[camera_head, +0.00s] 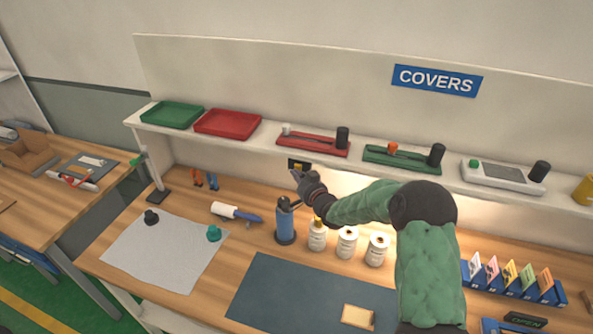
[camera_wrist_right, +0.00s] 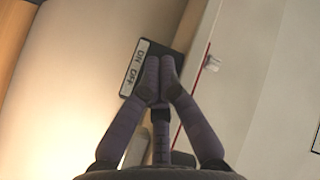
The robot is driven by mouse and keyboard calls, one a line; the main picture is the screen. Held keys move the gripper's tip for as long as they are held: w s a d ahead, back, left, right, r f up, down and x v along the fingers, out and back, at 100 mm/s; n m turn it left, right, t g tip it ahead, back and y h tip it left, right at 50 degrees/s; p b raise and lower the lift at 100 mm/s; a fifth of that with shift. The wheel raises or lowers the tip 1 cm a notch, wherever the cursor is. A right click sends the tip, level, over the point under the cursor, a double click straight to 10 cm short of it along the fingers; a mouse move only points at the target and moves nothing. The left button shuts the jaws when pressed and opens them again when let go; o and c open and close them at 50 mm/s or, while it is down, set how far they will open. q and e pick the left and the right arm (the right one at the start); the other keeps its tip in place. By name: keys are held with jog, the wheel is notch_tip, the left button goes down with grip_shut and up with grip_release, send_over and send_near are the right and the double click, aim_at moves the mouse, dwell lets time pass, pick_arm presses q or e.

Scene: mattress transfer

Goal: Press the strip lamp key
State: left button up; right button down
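The strip lamp key is on a small dark switch box (camera_head: 299,164) under the shelf, on the back wall. My right gripper (camera_head: 297,174) is just in front of the box. In the right wrist view its fingertips (camera_wrist_right: 160,66) are together, with nothing seen between them, and overlap the box. I cannot tell whether they touch it. The wall beside the box is brightly lit. My left gripper is not in view.
The shelf (camera_head: 240,140) above the box carries green (camera_head: 172,114) and red (camera_head: 228,123) trays and several devices. A dark mat (camera_head: 285,285) lies in front.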

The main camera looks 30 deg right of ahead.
jog(key=shift+s+a+b, duration=0.2)
jog(key=shift+s+a, duration=0.75)
jog(key=shift+a, duration=0.2)
jog(key=shift+s+a+b, duration=0.15)
jog(key=shift+s+a, duration=0.8)
jog(key=shift+a, duration=0.2)
